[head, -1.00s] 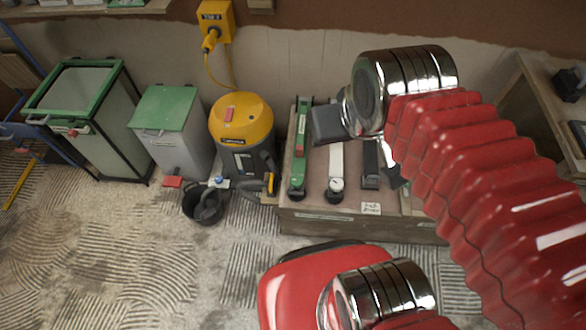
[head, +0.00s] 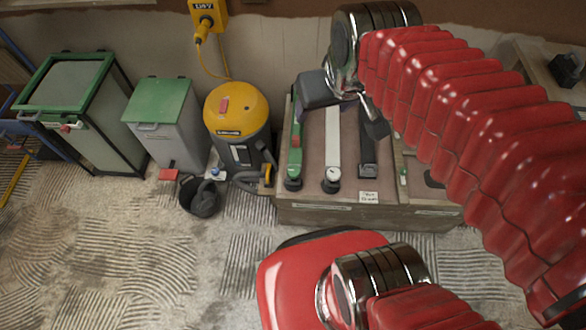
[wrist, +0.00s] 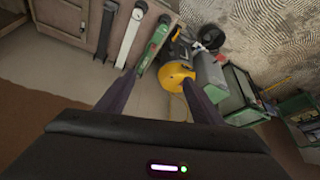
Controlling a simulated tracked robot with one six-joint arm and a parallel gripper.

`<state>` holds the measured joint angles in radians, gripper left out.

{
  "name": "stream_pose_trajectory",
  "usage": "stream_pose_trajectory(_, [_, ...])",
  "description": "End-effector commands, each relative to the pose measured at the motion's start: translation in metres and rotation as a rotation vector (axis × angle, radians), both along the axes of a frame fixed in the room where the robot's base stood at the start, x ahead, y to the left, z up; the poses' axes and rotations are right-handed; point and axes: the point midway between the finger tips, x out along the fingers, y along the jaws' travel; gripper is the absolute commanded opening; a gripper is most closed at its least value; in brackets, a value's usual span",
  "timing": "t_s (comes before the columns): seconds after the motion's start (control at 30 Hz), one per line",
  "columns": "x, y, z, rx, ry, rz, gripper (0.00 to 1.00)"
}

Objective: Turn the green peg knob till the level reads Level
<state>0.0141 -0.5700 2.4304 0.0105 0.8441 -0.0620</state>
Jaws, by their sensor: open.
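My gripper (wrist: 160,78) is open and empty in the wrist view, its two dark fingers spread apart. In the head view its dark end hangs over the back of the low wooden bench (head: 310,214), partly hiding what lies there. A green tool with a red part (head: 295,150), a white bar with a round dial (head: 333,150) and a black bar (head: 368,160) lie side by side on the bench. A small green-tipped piece (head: 403,176) stands right of them; I cannot tell whether it is the peg knob. No level reading is legible.
A yellow-topped vacuum (head: 238,115) stands close left of the bench, with a black bucket (head: 200,197) before it. A grey bin with green lid (head: 160,105) and a green-framed box (head: 75,90) stand further left.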

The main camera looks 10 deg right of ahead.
Motion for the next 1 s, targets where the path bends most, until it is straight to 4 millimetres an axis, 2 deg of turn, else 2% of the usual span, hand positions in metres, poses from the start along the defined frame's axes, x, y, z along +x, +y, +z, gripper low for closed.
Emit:
stream_pose_trajectory(0.47, [0.082,0.002,-0.054,-0.030,0.109,0.075,0.61])
stream_pose_trajectory(0.77, [0.128,0.003,-0.105,-0.045,0.174,0.124,0.61])
stream_pose_trajectory(1.0, [0.159,0.004,-0.156,-0.055,0.226,0.163,0.61])
